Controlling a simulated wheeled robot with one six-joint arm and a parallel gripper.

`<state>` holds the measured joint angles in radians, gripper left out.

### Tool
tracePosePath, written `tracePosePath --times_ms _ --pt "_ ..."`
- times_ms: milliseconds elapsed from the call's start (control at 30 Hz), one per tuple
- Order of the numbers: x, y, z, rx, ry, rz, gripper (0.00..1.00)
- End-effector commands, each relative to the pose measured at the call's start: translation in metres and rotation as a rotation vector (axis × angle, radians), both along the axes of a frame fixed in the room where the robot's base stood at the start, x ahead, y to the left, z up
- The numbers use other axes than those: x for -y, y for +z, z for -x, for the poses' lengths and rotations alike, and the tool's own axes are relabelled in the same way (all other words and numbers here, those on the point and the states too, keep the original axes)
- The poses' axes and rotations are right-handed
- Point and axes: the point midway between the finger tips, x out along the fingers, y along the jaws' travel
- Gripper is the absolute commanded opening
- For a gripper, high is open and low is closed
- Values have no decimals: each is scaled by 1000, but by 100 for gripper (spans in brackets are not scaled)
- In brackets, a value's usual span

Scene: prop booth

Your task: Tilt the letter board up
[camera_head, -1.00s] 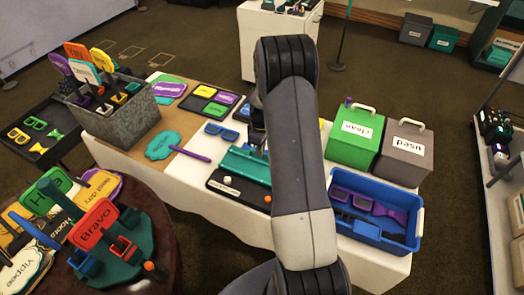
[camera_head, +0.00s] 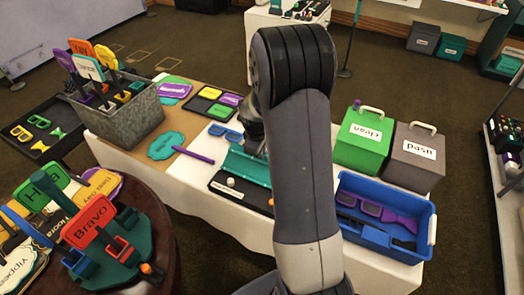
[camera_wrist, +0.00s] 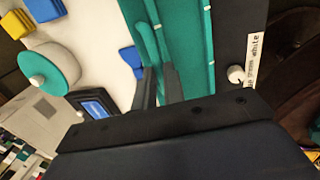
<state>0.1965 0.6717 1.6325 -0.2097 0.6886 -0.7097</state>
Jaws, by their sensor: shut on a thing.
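The letter board is a teal panel (camera_head: 245,166) on a black base (camera_head: 222,188) on the white-covered table. In the head view its right part is hidden behind my arm. The panel appears tilted up from the base, but the angle is hard to tell. In the wrist view the teal panel (camera_wrist: 195,60) runs down from the top edge. My gripper (camera_wrist: 158,78) is shut on a teal lip at the panel's edge. In the head view my arm hides the fingertips.
A white knob (camera_head: 231,182) sits on the base's front. Blue glasses (camera_head: 223,132) and a purple stick (camera_head: 193,155) lie nearby. A green box (camera_head: 362,140), a grey box (camera_head: 412,155) and a blue bin (camera_head: 385,225) stand to the right. A round prop table (camera_head: 165,250) is front left.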

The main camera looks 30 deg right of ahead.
Motion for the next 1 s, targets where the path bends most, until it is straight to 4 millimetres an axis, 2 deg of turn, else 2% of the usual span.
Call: tracePosePath --times_ms 167,200,467,767,867,1000 --pt "-3 -4 4 -13 -1 -6 0" --pt "-3 -4 4 -14 -1 -7 11" --pt "-2 -3 3 -11 -1 -5 32" --pt "-2 1 2 -7 -1 -2 32" --pt "-3 10 3 -4 0 -2 32" --pt "-7 34 5 -3 1 -2 32"
